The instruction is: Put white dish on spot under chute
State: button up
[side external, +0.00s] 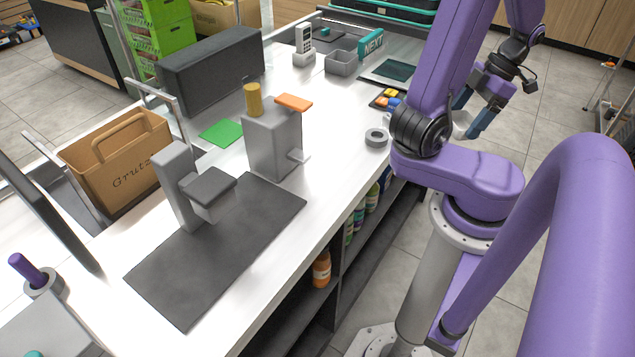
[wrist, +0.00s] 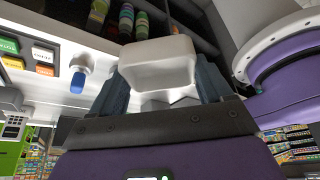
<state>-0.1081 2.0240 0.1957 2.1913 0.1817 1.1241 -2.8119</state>
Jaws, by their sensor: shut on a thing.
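A small white dish (wrist: 158,62) is between the two fingers of my gripper (wrist: 163,78) in the wrist view. My gripper is shut on it. In the side external view my gripper (side external: 474,116) is off the counter's right edge, over the floor side, with the dish (side external: 462,120) partly hidden by the fingers. A grey dispenser box (side external: 272,138) with a gold cylinder and an orange plate on top stands on the white counter. A small grey chute (side external: 298,156) juts from its right side. I cannot make out a marked spot under the chute.
A grey stand (side external: 195,190) is by a dark mat (side external: 215,250). A green card (side external: 221,133) lies left of the dispenser. Shelves with bottles are under the counter.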

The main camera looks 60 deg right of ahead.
notch_tip(320, 180, down, 9)
send_near(312, 184)
jog(key=x, duration=0.5)
jog(key=shift+w+a+r, duration=0.1)
jog(key=shift+a, duration=0.1)
jog(key=shift+d+f, duration=0.1)
jog(key=shift+f, duration=0.2)
jog(key=shift+f, duration=0.15)
jog(key=o, duration=1.1)
jog(key=shift+c, duration=0.2)
jog(key=shift+d+r, duration=0.2)
jog(key=shift+r, duration=0.55)
jog(key=v, duration=1.1)
jog(key=shift+s, duration=0.2)
